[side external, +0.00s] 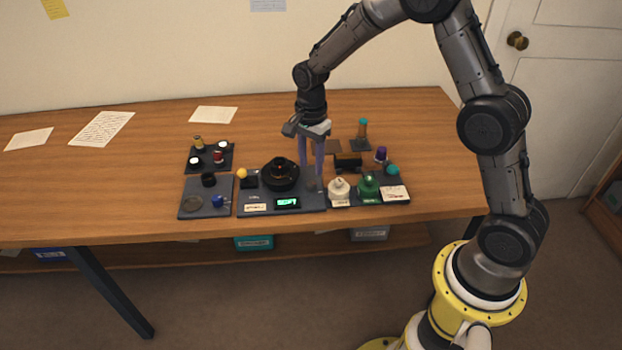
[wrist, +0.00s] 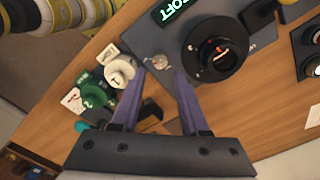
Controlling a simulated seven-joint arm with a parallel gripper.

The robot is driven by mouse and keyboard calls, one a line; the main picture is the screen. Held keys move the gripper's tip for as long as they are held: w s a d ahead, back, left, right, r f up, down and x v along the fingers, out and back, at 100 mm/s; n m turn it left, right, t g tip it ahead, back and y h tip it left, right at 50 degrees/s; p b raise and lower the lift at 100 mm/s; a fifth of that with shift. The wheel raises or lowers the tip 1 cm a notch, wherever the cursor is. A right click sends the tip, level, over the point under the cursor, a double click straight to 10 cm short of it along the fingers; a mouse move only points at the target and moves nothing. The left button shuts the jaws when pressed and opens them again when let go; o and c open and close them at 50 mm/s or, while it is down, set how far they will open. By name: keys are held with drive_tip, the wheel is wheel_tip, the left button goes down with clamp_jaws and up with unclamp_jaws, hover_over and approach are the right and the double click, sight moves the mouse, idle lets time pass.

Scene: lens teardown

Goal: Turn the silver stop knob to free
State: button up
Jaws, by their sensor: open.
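The silver stop knob (wrist: 152,83) sits on the dark plate (wrist: 170,40) in the wrist view, just ahead of and between my fingertips. My gripper (wrist: 160,74) is open, with its two purple-grey fingers on either side of the knob; I cannot tell whether they touch it. In the side external view my gripper (side external: 312,184) points straight down at the plate, right of the black lens ring (side external: 280,176). The knob is mostly hidden by the fingers there. A lit green display reading "SOFT" (side external: 287,203) is at the plate's front edge.
A white knob (side external: 339,190) and a green knob (side external: 368,186) stand close to the right. A black block (side external: 348,162) and a purple-topped part (side external: 381,155) are behind them. A small tray (side external: 210,157) of parts lies left. The table's far left is mostly clear.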

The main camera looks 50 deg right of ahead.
sight(311, 183)
wheel_tip(311, 183, down, 6)
idle(0.4)
clamp_jaws()
